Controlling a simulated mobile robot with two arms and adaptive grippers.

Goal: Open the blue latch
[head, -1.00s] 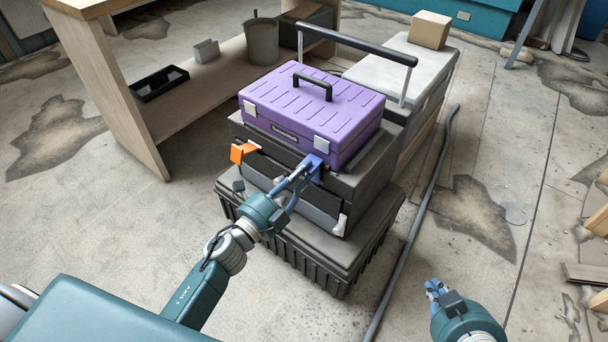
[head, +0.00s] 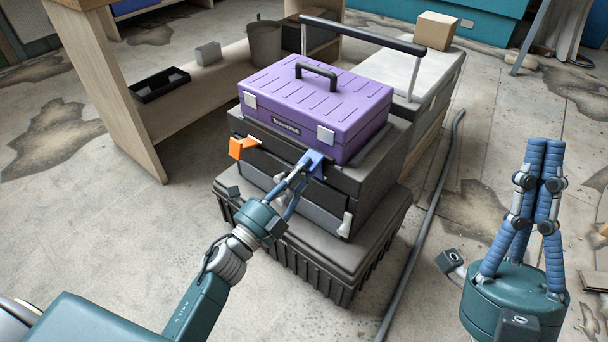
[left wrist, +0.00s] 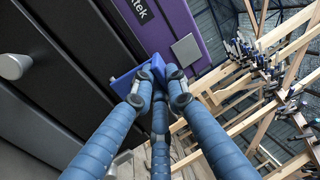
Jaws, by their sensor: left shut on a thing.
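The blue latch (head: 317,167) is on the upper front edge of the black toolbox (head: 350,180), just below the purple case. My left gripper (head: 304,166) is shut on this latch. In the left wrist view the blue latch (left wrist: 122,82) sits at the tips of my left gripper's fingers (left wrist: 156,72), which partly cover it. How far the latch is turned is hard to tell. My right gripper (head: 545,145) is at the lower right with its fingers pointing up, tips together and empty, well apart from the boxes.
An orange latch (head: 240,147) sticks out from the same box, left of the blue one. A purple case (head: 318,100) lies on top, and a ribbed black base box (head: 320,275) stands below. A cable (head: 432,215) runs along the floor to the right.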

